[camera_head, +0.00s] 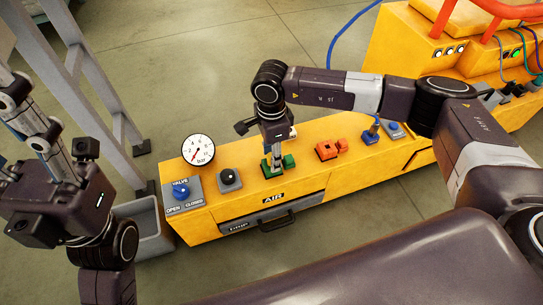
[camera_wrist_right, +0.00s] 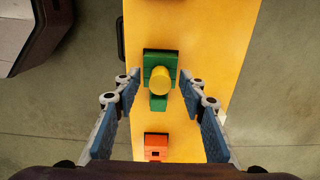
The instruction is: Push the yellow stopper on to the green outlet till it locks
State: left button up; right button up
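The green outlet (camera_head: 289,161) sits on top of the yellow bench, mostly behind my right gripper (camera_head: 275,163) in the head view. In the right wrist view the green outlet (camera_wrist_right: 159,57) is a dark green block with a lighter green part. The yellow stopper (camera_wrist_right: 160,80) shows end-on over it, a round yellow cylinder. I cannot tell how far it is seated. My right gripper's blue fingers stand open on both sides of the stopper, apart from it. My left gripper (camera_head: 38,135) is raised at the left, away from the bench; its finger gap is unclear.
An orange-red block (camera_head: 328,150) sits right of the outlet; it also shows in the wrist view (camera_wrist_right: 156,146). A black knob (camera_head: 230,178), blue valve knob (camera_head: 181,192) and gauge (camera_head: 198,150) are at the left. A grey bin (camera_head: 146,226) stands beside the bench.

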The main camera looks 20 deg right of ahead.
notch_tip(320, 180, up, 11)
dwell(0.3)
jog(key=shift+r, duration=0.1)
